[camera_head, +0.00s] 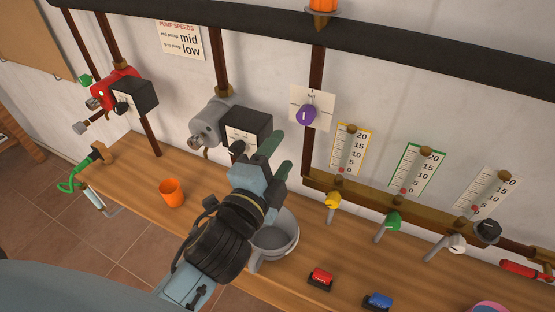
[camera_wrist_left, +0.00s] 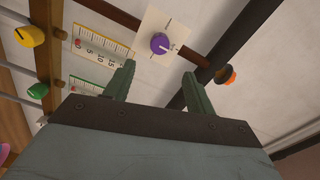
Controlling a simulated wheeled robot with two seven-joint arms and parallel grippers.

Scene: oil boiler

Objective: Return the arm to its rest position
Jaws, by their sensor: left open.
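My left gripper (camera_head: 277,150) is raised above the wooden bench, in front of the grey pump's black box. Its two green fingers are apart with nothing between them. In the left wrist view the open fingers (camera_wrist_left: 158,85) point toward the wall. The purple knob (camera_wrist_left: 159,43) on its white plate shows beyond them, apart from them. In the head view the purple knob (camera_head: 306,114) is up and to the right of the fingertips. My left arm hides part of a grey pot (camera_head: 277,243) on the bench. My right gripper is not in view.
An orange cup (camera_head: 171,193) stands on the bench (camera_head: 130,178). The red pump (camera_head: 115,88) and grey pump (camera_head: 208,122) are on the wall. Yellow (camera_head: 333,201), green (camera_head: 392,221) and white (camera_head: 457,243) valves line the right side. Red (camera_head: 321,278) and blue (camera_head: 378,302) blocks sit near the front edge.

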